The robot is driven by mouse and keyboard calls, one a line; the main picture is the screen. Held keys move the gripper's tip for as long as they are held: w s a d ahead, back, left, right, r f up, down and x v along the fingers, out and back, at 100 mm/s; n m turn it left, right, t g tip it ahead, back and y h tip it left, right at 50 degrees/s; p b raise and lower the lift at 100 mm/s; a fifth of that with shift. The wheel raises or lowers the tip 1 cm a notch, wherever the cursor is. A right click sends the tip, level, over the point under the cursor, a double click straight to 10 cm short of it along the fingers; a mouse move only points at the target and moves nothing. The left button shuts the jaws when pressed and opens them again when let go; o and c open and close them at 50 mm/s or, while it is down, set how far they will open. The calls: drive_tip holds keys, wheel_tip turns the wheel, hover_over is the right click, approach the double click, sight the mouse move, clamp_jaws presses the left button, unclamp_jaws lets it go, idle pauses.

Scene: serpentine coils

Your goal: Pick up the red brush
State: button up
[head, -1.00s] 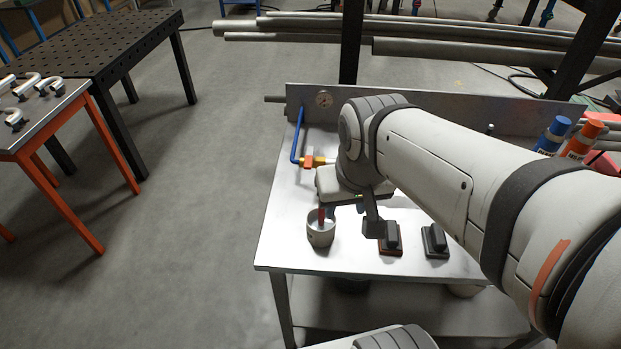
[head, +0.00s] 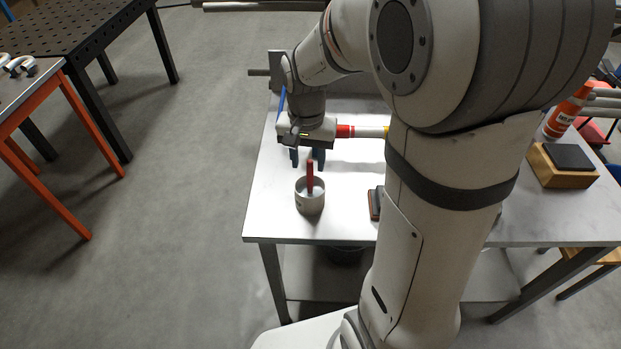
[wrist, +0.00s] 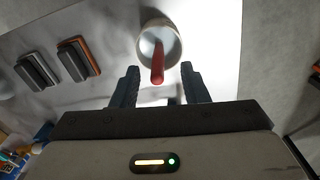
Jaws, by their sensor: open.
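The red brush (head: 310,176) stands upright, leaning slightly, in a small white cup (head: 310,204) near the front left of the metal table. Only its red handle shows clearly; its lower end is inside the cup. In the wrist view the red brush (wrist: 158,64) points toward my gripper, out of the cup (wrist: 172,36). My gripper (head: 308,160) is open and empty just behind the cup in the head view. In the wrist view its two dark fingers (wrist: 160,82) lie on either side of the line of the handle, whose end is between their tips. I cannot tell whether they touch.
Two dark-handled blocks (wrist: 78,58) lie beside the cup, partly hidden by my arm in the head view. An orange bottle (head: 566,112) and a wooden block with a dark top (head: 562,165) stand at the right. The table's left edge is close to the cup.

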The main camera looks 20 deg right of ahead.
sight(310, 184)
drive_tip(key=shift+d+f, duration=0.2)
drive_tip(key=shift+f, duration=1.75)
drive_tip(key=shift+c, duration=0.4)
clamp_jaws()
